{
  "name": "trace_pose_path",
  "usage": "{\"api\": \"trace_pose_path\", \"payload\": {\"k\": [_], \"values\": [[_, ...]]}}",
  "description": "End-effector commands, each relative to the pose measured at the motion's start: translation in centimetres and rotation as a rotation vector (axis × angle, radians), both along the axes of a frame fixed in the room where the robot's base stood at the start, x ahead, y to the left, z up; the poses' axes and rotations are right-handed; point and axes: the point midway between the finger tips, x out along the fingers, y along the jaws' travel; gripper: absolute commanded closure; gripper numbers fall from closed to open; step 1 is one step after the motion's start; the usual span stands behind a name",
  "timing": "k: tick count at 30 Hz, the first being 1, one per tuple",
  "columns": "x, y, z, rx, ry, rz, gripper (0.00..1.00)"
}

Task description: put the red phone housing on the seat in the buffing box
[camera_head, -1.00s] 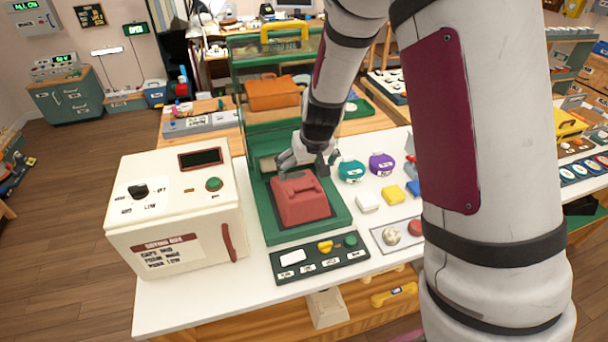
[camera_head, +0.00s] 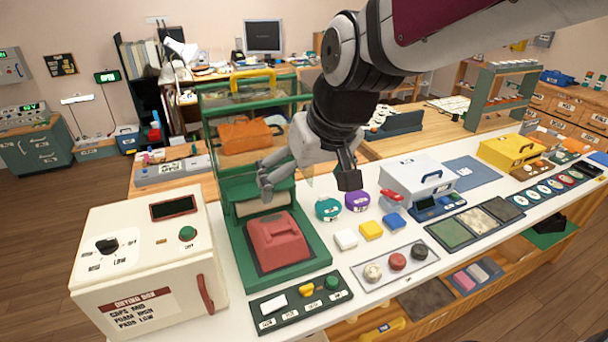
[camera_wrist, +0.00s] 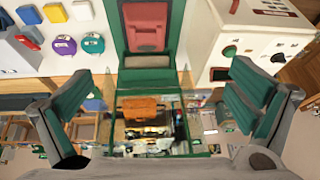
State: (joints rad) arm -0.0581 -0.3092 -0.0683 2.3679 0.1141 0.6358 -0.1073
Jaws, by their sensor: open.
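The red phone housing (camera_head: 277,241) rests on the dark seat inside the green box (camera_head: 318,262), whose clear lid with a yellow handle (camera_head: 252,77) stands raised behind it. The housing looks level and nothing holds it. It also shows in the wrist view (camera_wrist: 146,27), at the top middle. My gripper (camera_head: 307,182) is open and empty, above and behind the housing and apart from it. In the wrist view my gripper (camera_wrist: 160,88) has its two green-padded fingers wide apart. The housing covers most of the seat.
A cream drying box (camera_head: 150,262) stands close on the left. A green button panel (camera_head: 300,303) lies in front. Teal (camera_head: 327,209) and purple (camera_head: 357,201) round pieces and small coloured blocks lie to the right.

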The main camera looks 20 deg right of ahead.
Motion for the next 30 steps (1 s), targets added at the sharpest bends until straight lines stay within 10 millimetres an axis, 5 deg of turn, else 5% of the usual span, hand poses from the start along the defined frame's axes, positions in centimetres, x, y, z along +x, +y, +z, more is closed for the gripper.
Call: {"api": "trace_pose_path", "payload": {"k": [6, 12, 30], "values": [[-7.4, -0.6, 3.0, -0.035, -0.031, -0.013, 0.00], [-11.5, -1.1, 3.6, -0.066, -0.041, -0.031, 0.00], [-11.9, -1.3, 3.1, -0.075, -0.040, -0.038, 0.00]]}}
